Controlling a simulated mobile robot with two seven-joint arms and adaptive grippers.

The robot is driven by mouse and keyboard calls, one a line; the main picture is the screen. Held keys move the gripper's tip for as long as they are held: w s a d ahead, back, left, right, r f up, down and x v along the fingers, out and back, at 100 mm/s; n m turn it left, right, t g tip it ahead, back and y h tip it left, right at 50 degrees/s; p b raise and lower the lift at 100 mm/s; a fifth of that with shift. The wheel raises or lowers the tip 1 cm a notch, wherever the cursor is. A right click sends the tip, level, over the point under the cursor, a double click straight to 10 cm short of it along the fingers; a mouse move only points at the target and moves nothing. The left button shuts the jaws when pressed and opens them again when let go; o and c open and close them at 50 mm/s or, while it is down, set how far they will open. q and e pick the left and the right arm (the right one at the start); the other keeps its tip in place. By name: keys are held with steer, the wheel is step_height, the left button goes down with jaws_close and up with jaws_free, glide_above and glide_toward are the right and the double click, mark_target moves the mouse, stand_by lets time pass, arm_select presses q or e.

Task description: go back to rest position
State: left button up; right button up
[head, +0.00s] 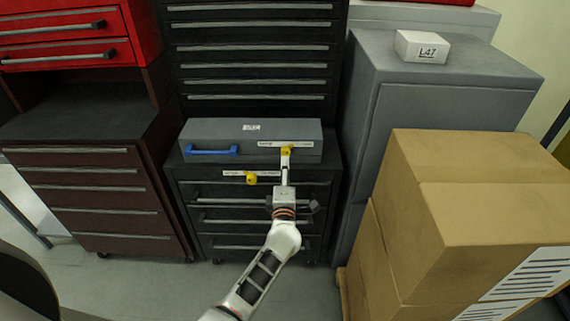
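One arm comes up from the bottom, left of centre, and leans right; I take it as my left arm. Its gripper (286,160) is seen nearly edge-on in front of the grey case (225,130) on the low black drawer cabinet (187,190). The fingertips overlap a yellow knob (287,151) on the case front. I cannot tell whether they touch or grip it, or whether the fingers are open. A second yellow knob (251,178) sits lower left, on the cabinet's top drawer, clear of the gripper. My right gripper is not in view.
The case has a blue handle (212,150). A brown drawer cabinet (95,178) stands left, under a red one (70,40). Stacked cardboard boxes (455,165) and a grey cabinet (440,95) with a white L47 box (422,47) stand right. The floor (145,285) in front is clear.

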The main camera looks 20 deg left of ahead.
arm_select(q)
steer(key=shift+s+d, duration=0.1)
steer(key=shift+s, duration=0.4)
steer(key=s+f+m+g+h, duration=0.2)
steer(key=s+f+m, duration=0.3)
steer(key=s+m, duration=0.3)
steer(key=s+f+m+g+h, duration=0.2)
steer(key=s+f+m, duration=0.4)
steer(key=s, duration=0.9)
steer(key=s+f+m+g+h, duration=0.2)
steer(key=s+f+m, duration=0.3)
steer(key=s+m, duration=0.6)
steer(key=shift+s+a+f+g+h, duration=0.35)
steer(key=shift+s+h, duration=0.25)
steer(key=shift+h, duration=0.1)
